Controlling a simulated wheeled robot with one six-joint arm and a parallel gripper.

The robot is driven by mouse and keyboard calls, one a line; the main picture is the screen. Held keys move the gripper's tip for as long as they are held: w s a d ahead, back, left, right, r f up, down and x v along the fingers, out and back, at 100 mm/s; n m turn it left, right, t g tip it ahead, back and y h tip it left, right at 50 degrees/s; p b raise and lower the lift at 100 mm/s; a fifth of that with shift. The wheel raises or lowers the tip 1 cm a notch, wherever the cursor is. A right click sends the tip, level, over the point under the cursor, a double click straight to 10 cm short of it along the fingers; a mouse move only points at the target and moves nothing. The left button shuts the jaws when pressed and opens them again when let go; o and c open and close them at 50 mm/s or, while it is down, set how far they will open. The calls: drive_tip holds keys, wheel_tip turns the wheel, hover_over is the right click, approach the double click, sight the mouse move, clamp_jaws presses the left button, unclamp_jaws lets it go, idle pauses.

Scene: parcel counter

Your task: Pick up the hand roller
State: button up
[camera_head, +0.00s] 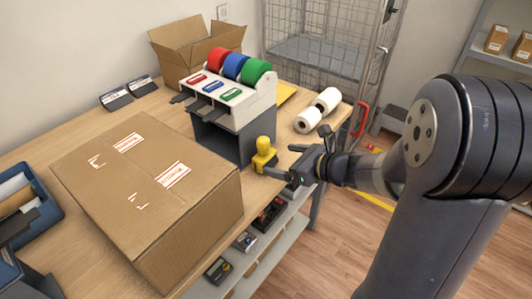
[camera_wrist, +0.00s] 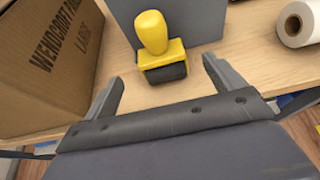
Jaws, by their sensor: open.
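A yellow tool with an upright rounded knob and a dark block under its yellow base (camera_head: 264,152) stands on the counter's near edge. It looks more like a hand stamp; I cannot tell whether it is the hand roller, and no other roller is clear in view. In the wrist view the yellow tool (camera_wrist: 153,33) stands upright just ahead of and between my fingertips, with a gap on each side. My gripper (camera_head: 281,160) reaches in from the right, low at the counter edge. In the wrist view my gripper (camera_wrist: 163,69) is open and empty.
A large closed carton (camera_head: 150,200) fills the counter's left. A grey-and-white tape dispenser (camera_head: 228,125) with coloured rolls stands right behind the yellow tool. White paper rolls (camera_head: 308,120) lie to the right. A lower shelf (camera_head: 225,287) holds small items.

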sight(269, 156)
drive_tip(key=x, duration=0.7)
drive_tip(key=shift+w+a+f, duration=0.2)
drive_tip(key=shift+w+a, duration=0.05)
drive_tip(key=shift+w, duration=0.05)
drive_tip(key=c, duration=1.1)
drive_tip(key=shift+r, duration=0.1)
drive_tip(key=shift+c, duration=0.2)
